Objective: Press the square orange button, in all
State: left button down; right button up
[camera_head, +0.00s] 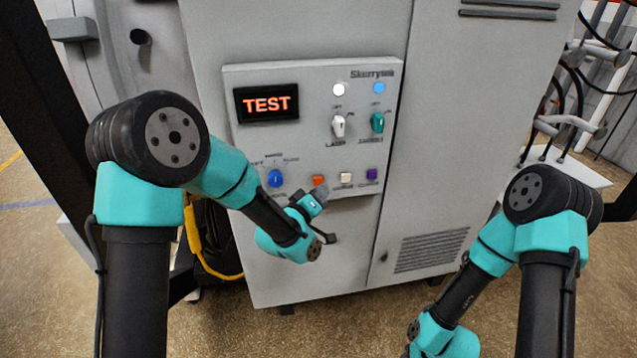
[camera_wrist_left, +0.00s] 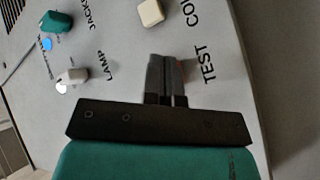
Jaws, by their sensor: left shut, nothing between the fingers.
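The square orange button (camera_head: 318,181) sits in the lower row of the grey control panel (camera_head: 310,130), at the left of a cream button (camera_head: 346,178) and a purple one (camera_head: 372,174). My left gripper (camera_head: 321,191) is shut and empty, with its tips at the orange button. In the left wrist view the shut fingers (camera_wrist_left: 167,75) cover nearly all of that button; only a thin reddish sliver shows beside them. I cannot tell whether the tips touch it. My right gripper is outside the view; only its arm shows at lower right.
The display (camera_head: 267,103) reads TEST in orange letters. A blue knob (camera_head: 275,178) is left of the orange button. White (camera_head: 338,125) and green (camera_head: 377,122) switches sit above, under white and blue round lamps.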

pick_arm(q)
jog(key=shift+s, duration=0.1)
jog(key=shift+s+d, duration=0.25)
jog(key=shift+s, duration=0.55)
jog(key=shift+s+d, duration=0.2)
jog(key=shift+s, duration=0.6)
jog(key=shift+s+d, duration=0.25)
jog(key=shift+s, duration=0.55)
jog(key=s+a+f+g+y, duration=0.25)
jog(key=a+f, duration=0.25)
jog(key=f, duration=0.5)
jog(key=s+a+f+g+y, duration=0.2)
jog(key=s+a+f+g, duration=0.15)
jog(key=a+f, duration=0.45)
jog(key=s+a+f+m+g, duration=0.1)
jog(key=s+a+f+g, duration=0.2)
jog(key=s+f, duration=0.5)
jog(key=s+a+f+g, duration=0.3)
jog(key=s+f+g, duration=0.3)
jog(key=s+f, duration=0.2)
jog(key=shift+s+a+f+m+y, duration=0.3)
jog(key=shift+s+m+y, duration=0.15)
jog(key=shift+s, duration=0.7)
